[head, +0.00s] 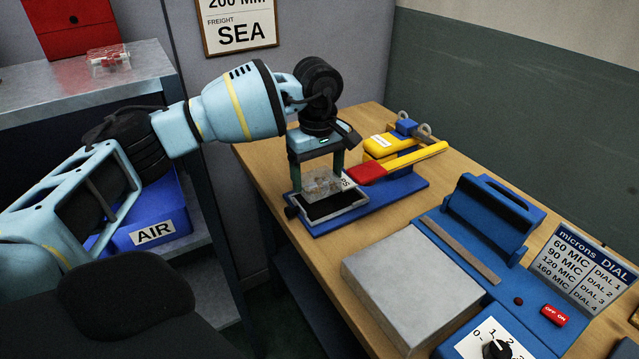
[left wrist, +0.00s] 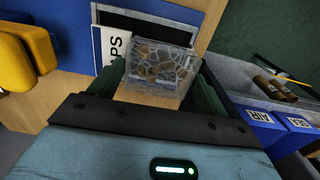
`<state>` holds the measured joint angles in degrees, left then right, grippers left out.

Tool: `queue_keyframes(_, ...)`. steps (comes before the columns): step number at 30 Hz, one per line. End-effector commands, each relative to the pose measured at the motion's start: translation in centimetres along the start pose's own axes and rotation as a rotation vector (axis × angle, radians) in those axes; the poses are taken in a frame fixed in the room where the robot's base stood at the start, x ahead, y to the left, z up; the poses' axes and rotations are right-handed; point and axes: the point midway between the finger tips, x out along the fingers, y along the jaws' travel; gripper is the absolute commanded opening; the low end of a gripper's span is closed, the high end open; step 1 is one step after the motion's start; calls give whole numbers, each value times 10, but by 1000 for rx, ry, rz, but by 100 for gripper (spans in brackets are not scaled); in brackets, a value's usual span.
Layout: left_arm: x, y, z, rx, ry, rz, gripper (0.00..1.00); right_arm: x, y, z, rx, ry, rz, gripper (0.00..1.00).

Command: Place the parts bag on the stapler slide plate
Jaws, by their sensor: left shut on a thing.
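The clear parts bag (head: 322,181), with small brownish parts inside, is between the fingers of my left gripper (head: 318,172). The left wrist view shows the bag (left wrist: 160,65) gripped between two dark green fingers. The stapler slide plate (head: 335,209) is a black plate in a light frame at the near left end of the blue stapler base (head: 395,193). In the head view the bag overlaps the plate's far part; I cannot tell whether it touches. In the wrist view the plate (left wrist: 150,19) lies beyond the bag. My right gripper is out of view.
The yellow stapler (head: 390,146) with its red-ended lever (head: 365,173) stands right of the bag. A blue sealer (head: 492,215) and grey block (head: 412,290) occupy the table's front right. A shelf with a blue AIR bin (head: 152,236) stands left, across a gap.

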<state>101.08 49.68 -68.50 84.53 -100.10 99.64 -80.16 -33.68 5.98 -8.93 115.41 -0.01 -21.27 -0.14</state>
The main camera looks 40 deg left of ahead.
Motion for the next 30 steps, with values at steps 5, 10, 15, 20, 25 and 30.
queue_keyframes(5, 0, 1, 0, 0, 0, 1, 50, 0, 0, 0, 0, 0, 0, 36)
queue_keyframes(10, 4, 7, -3, 0, 1, -2, 50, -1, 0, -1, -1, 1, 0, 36)
queue_keyframes(15, 29, 6, -3, 0, 0, -1, 50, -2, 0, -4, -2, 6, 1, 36)
queue_keyframes(20, 36, 6, -3, 0, 1, 1, 50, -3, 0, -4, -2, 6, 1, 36)
queue_keyframes(25, 36, 6, -3, 0, 0, 0, 50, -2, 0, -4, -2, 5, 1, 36)
queue_keyframes(30, 39, 6, -3, 0, 0, 0, 81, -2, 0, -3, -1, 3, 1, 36)
